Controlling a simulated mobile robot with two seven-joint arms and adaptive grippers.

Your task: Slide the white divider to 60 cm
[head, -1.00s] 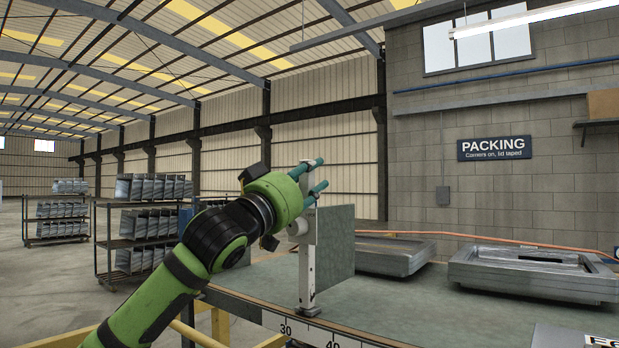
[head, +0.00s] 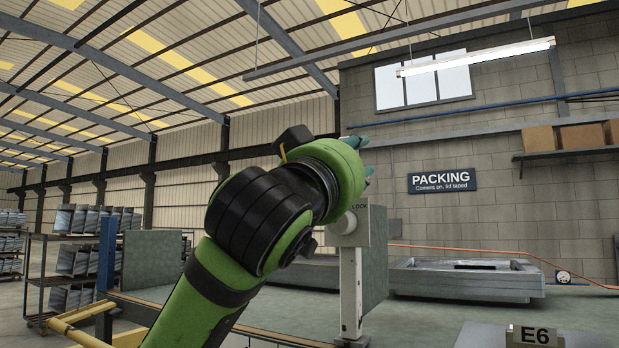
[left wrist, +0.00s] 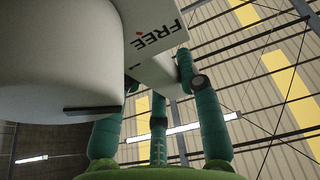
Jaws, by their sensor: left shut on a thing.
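The white divider stands upright in the head view, with a white post (head: 350,290), a grey-green panel (head: 374,255) and a white knob (head: 343,232) near its top. The word LOCK shows beside the knob. My left gripper (head: 364,160) is at the top of the divider, shut on part of it; the wrist hides most of the grip. In the left wrist view, teal fingers (left wrist: 155,125) surround a white part by a plate (left wrist: 155,22) marked FREE. A large white round body (left wrist: 60,60) fills the left. The edge scale's numbers are out of view. My right gripper is not in view.
Metal trays (head: 465,284) lie on the bench behind and right of the divider. Another grey-green panel (head: 150,262) stands at left. Racks (head: 80,265) stand far left.

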